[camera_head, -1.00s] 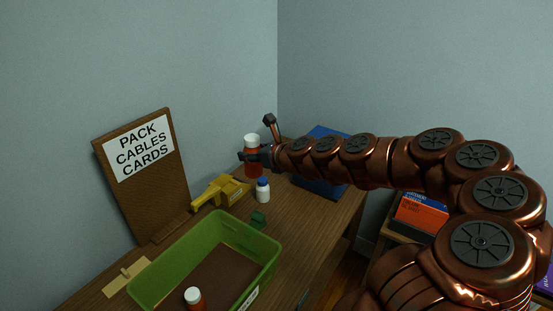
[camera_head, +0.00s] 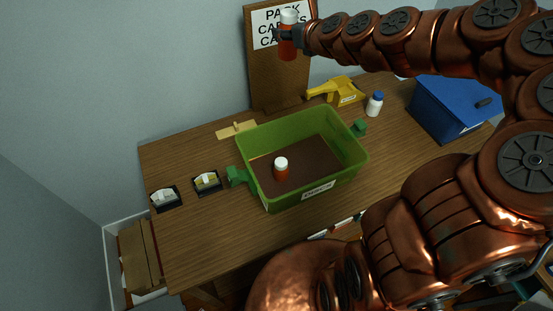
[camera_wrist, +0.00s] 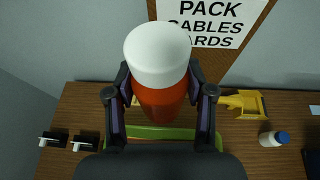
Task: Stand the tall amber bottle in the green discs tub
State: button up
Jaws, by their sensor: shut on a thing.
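The tall amber bottle with a white cap (camera_head: 288,45) is upright in my gripper (camera_head: 284,37), held well above the table in front of the sign board. In the wrist view the amber bottle (camera_wrist: 160,92) sits between the two fingers of my gripper (camera_wrist: 160,95), which are shut on it. The green tub (camera_head: 352,172) with green handles stands on the table, below and in front of the held bottle. A shorter amber bottle with a white cap (camera_head: 281,170) stands inside the tub.
A cork sign board (camera_head: 262,80) stands behind the tub. A yellow tool (camera_head: 338,89), a white bottle with blue cap (camera_head: 375,104) and a blue box (camera_head: 447,108) are at right. Two small card holders (camera_head: 207,182) lie left. The table's front left is clear.

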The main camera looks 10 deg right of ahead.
aim_at(316, 164)
jog(key=u, duration=0.2)
jog(key=k, duration=0.65)
jog(key=u, duration=1.8)
